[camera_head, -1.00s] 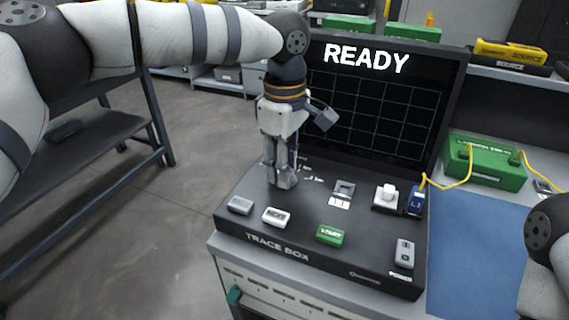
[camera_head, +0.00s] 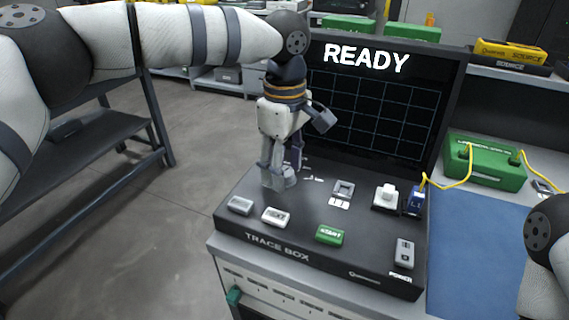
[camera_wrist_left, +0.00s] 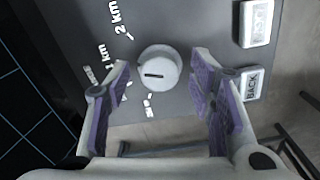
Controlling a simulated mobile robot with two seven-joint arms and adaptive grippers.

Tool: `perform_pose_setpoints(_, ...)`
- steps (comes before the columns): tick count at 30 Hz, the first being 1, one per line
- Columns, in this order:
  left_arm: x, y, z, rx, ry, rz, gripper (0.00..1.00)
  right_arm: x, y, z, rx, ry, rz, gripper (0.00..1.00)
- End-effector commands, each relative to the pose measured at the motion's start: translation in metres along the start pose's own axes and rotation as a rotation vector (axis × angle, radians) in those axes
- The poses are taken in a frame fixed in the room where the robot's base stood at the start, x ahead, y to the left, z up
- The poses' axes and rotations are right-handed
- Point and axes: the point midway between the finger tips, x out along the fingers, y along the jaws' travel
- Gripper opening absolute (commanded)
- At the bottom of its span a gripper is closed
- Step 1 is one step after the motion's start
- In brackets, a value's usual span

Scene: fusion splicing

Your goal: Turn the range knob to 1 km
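The range knob (camera_wrist_left: 160,70) is a round pale knob with a dark pointer line, on the dark panel of the trace box (camera_head: 300,225). In the left wrist view the line lies nearly level, off-centre to the left; the "1 km" label (camera_wrist_left: 106,57) is left of the knob and "2 km" (camera_wrist_left: 121,18) is above that. I cannot tell exactly which mark it meets. My left gripper (camera_wrist_left: 160,103) is open, its purple-padded fingers either side of the knob's near side. My right gripper is out of view.
A BACK button (camera_wrist_left: 251,84) and another button (camera_wrist_left: 257,22) sit right of the knob. A green START button (camera_head: 330,235) and a power switch (camera_head: 404,252) are farther along the panel. The screen (camera_head: 375,100) reads READY. A blue mat (camera_head: 480,250) lies to the right.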

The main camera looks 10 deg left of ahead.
Motion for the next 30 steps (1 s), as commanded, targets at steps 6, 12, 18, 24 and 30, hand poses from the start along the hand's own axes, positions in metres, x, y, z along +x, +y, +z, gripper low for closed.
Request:
perform_pose_setpoints(6, -0.002, 0.0, 0.0, -0.001, 0.001, 0.001, 0.49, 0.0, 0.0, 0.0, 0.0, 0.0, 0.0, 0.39)
perform_pose_setpoints(12, -0.04, 0.001, 0.0, -0.001, 0.001, 0.006, 0.49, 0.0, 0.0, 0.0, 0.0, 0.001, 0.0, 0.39)
perform_pose_setpoints(18, -0.092, 0.001, 0.0, -0.001, 0.0, 0.004, 0.49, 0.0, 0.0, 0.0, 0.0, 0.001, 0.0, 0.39)
perform_pose_setpoints(24, -0.118, 0.0, 0.0, 0.0, 0.001, 0.001, 0.49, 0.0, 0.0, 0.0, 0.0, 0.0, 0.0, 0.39)
perform_pose_setpoints(30, -0.121, 0.0, 0.0, 0.0, 0.0, 0.0, 0.49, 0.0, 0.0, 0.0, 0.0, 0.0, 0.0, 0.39)
